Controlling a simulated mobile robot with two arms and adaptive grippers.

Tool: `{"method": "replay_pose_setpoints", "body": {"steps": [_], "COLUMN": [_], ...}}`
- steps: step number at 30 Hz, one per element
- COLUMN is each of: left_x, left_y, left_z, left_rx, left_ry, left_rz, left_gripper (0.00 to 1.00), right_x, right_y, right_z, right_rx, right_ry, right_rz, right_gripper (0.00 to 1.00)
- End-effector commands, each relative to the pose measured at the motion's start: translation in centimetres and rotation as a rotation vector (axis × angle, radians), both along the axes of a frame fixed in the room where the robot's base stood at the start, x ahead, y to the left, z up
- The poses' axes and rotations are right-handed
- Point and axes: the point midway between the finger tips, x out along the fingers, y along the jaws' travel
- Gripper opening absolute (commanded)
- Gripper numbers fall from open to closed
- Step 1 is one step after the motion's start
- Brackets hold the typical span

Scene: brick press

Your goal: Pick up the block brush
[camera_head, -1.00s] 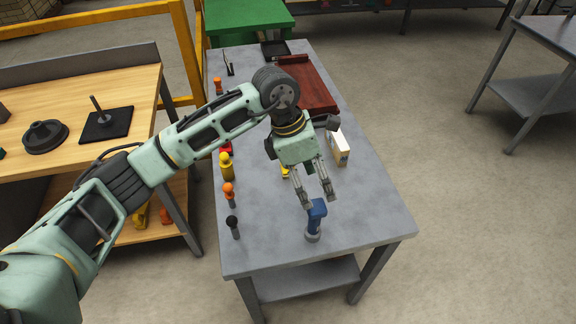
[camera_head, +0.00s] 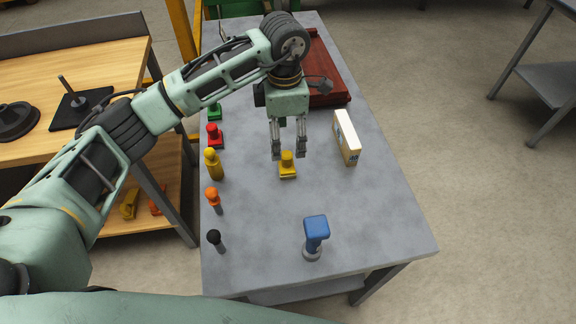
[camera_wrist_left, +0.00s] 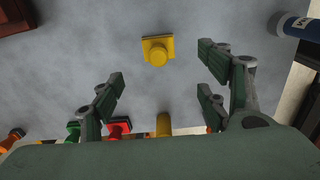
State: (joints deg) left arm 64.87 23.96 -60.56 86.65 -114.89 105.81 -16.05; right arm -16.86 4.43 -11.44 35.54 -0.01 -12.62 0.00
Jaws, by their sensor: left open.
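My left gripper (camera_head: 288,153) is open and empty, pointing down over the grey table. A yellow piece with a flat base and a rounded knob (camera_head: 287,165) stands just beside its fingertips in the head view. In the left wrist view that yellow piece (camera_wrist_left: 157,50) lies ahead of and between the spread fingers (camera_wrist_left: 160,88), apart from them. A pale block with a white face and dark marks (camera_head: 346,138) stands to the right of the gripper. I cannot tell for sure which of these is the block brush. My right gripper is not in view.
A blue-headed tool (camera_head: 316,232) stands near the table's front. Red (camera_head: 215,135), yellow (camera_head: 213,163), orange (camera_head: 213,199) and black-topped (camera_head: 215,240) pieces line the left edge. A dark red tray (camera_head: 328,70) lies behind. The right front of the table (camera_head: 385,215) is clear.

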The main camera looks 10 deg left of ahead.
Motion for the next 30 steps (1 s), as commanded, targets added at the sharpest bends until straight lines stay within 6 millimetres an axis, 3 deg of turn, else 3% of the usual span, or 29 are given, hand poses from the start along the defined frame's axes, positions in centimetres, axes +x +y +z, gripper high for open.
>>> {"method": "replay_pose_setpoints", "body": {"steps": [1, 4, 9, 18, 27, 30], "left_x": [0.0, 0.0, 0.0, -0.1, 0.0, 0.1], "left_y": [0.0, 0.0, 0.0, -0.1, -0.2, -0.2], "left_z": [-1.4, -2.5, -3.8, -6.5, -10.7, -11.3], "left_rx": [0.000, -0.001, -0.001, -0.001, -0.001, -0.001], "left_ry": [0.000, 0.000, 0.000, 0.004, 0.003, 0.001], "left_rz": [0.000, 0.000, 0.000, 0.001, 0.000, 0.000], "left_gripper": [0.69, 0.69, 0.69, 0.69, 0.69, 0.69], "right_x": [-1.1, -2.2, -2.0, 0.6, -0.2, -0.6], "right_y": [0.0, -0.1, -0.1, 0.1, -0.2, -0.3], "right_z": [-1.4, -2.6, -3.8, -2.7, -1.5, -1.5], "right_rx": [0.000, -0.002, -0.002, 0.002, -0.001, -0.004], "right_ry": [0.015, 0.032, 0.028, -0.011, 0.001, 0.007], "right_rz": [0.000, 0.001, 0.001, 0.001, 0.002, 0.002], "right_gripper": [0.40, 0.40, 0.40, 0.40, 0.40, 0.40]}}
